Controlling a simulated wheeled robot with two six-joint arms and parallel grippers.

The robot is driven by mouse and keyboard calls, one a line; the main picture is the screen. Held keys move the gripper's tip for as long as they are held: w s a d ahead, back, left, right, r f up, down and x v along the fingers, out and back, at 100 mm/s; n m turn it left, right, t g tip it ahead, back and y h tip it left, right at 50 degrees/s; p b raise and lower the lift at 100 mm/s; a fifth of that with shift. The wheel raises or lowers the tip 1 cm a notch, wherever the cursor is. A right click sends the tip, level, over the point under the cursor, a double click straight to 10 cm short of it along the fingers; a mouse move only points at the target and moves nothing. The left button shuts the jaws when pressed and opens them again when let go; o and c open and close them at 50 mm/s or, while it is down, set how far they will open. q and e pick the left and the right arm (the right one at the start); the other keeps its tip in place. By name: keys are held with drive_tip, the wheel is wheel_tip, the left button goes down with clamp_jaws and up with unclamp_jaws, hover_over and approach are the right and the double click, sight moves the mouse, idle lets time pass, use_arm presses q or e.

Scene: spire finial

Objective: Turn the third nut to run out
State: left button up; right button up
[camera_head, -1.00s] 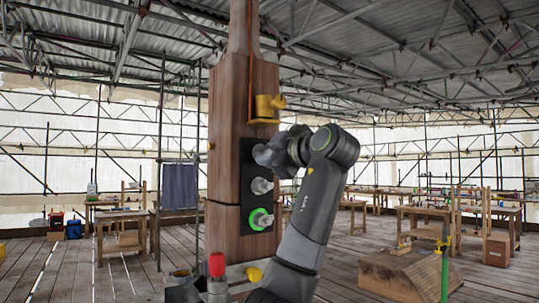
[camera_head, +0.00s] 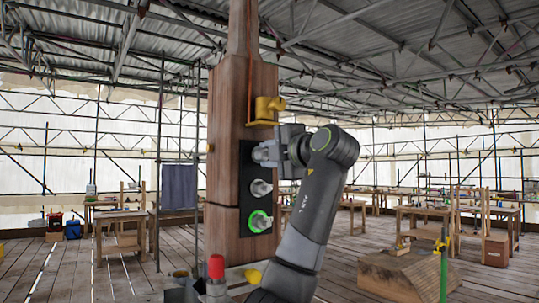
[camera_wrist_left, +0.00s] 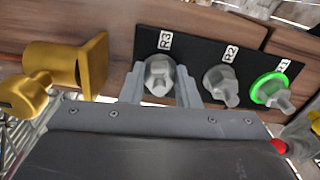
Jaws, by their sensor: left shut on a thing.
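A black plate (camera_head: 247,222) on the wooden post carries three metal nuts in a column. My right gripper is not seen.
A yellow bracket (camera_head: 265,109) juts from the post (camera_head: 225,150) just above my left gripper; it also shows close by in the wrist view (camera_wrist_left: 62,68). A red cap (camera_head: 216,266) stands low in front of the post. Workbenches stand farther back.

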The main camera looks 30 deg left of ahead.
use_arm(q)
drive_tip(key=shift+w+f+n, duration=0.1)
drive_tip(key=shift+f+n, duration=0.1)
drive_tip(key=shift+n, duration=0.2)
drive_tip(key=o, duration=1)
drive_tip(key=shift+r, duration=0.1)
drive_tip(key=shift+c, duration=0.2)
drive_tip(key=shift+d, duration=0.1)
drive_tip(key=shift+s+d, duration=0.2)
drive_tip(key=shift+d, duration=0.1)
drive_tip(key=b+v, duration=0.5)
drive_tip(key=v, duration=1.1)
drive_tip(key=shift+d, duration=0.3)
